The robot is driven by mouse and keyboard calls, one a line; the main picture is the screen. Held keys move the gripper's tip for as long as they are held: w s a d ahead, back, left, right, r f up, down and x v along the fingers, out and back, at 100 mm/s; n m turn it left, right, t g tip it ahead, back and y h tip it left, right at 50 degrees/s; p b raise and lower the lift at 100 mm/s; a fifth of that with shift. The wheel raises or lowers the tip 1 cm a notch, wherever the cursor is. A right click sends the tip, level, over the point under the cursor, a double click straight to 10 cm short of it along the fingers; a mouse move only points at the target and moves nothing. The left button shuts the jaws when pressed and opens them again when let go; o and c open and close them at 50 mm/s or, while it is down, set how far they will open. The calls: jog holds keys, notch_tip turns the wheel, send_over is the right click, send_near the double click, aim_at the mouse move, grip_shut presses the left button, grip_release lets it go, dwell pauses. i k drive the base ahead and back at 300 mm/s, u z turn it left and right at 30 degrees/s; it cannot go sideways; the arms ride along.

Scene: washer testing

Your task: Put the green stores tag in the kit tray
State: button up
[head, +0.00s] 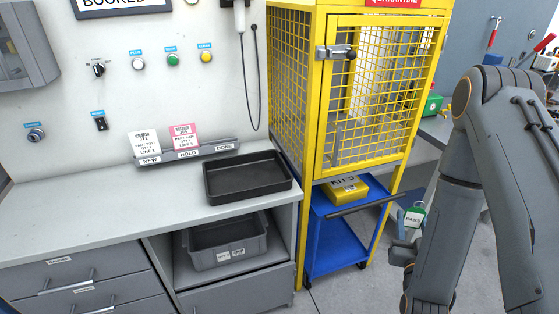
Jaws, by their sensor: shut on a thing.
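The green and white tag (414,216), which seems to read PASS, shows at the right of the head view, above my gripper (408,240). My gripper is shut on this tag and is partly hidden by my own arm. Tag and gripper are to the right of the blue cart, in front of the floor. A black, empty-looking tray (247,197) lies on the bench top, well to the left of my gripper. It has no readable label, so I cannot tell for sure that it is the kit tray.
A yellow mesh cage (372,95) stands right of the bench (75,215). Below it is a blue cart (340,238) with a yellow KITS box (348,188). A grey bin (228,254) sits under the bench. A NEW/HOLD/DONE rack (187,152) holds two cards. The left bench top is clear.

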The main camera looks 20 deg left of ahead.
aim_at(247, 180)
jog(key=z, duration=1)
jog(key=k, duration=1.45)
jog(key=u, duration=2.2)
jog(key=i, duration=0.5)
